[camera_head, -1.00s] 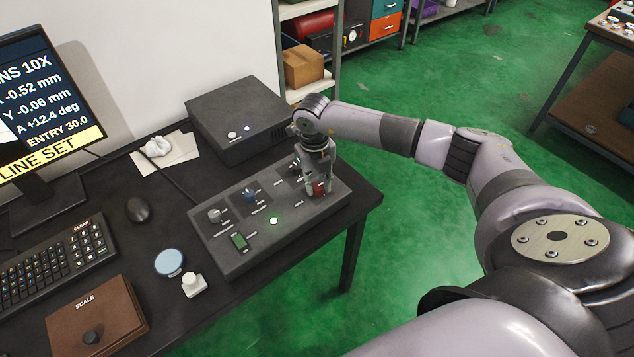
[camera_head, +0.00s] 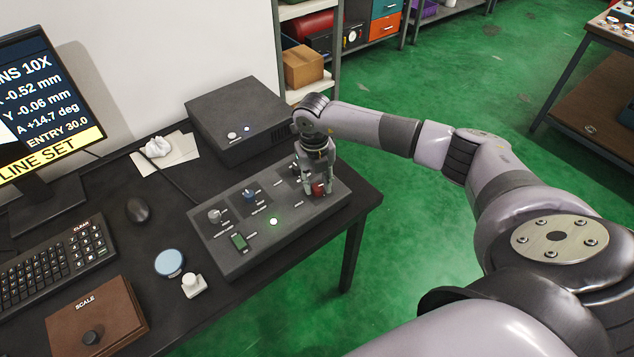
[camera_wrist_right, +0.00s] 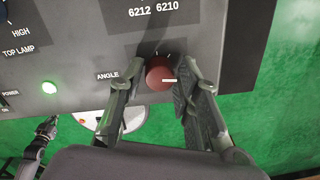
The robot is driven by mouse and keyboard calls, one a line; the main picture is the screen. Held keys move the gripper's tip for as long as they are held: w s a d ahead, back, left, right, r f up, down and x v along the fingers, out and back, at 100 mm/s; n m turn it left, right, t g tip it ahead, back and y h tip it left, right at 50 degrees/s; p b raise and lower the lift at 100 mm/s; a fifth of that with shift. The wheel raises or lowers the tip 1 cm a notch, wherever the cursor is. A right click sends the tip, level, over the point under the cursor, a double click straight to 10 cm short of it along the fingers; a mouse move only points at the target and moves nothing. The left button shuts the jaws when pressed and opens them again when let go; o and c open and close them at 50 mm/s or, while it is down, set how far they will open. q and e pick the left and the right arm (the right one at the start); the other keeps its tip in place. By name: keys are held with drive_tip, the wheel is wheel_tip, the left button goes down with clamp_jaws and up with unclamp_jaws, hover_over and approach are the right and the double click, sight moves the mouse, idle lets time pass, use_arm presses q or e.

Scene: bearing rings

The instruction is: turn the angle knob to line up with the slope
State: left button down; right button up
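The angle knob (camera_wrist_right: 160,72) is red with a white pointer mark, which points right in the wrist view. It sits on the dark control panel (camera_head: 236,262), beside the ANGLE label; it also shows near the panel's right end in the head view (camera_head: 318,189). My right gripper (camera_wrist_right: 164,78) reaches down over the panel with one finger on each side of the knob, closed about it. The monitor (camera_head: 40,100) reads A +14.7 deg, ENTRY 30.0 and, on a yellow bar, LINE SET. The slope itself is not seen.
Keyboard, mouse and brown SCALE box (camera_head: 97,316) lie left.

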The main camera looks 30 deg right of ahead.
sight(315, 186)
drive_tip(key=shift+o, duration=1.4)
wheel_tip(315, 186, up, 12)
drive_tip(key=shift+a, duration=0.25)
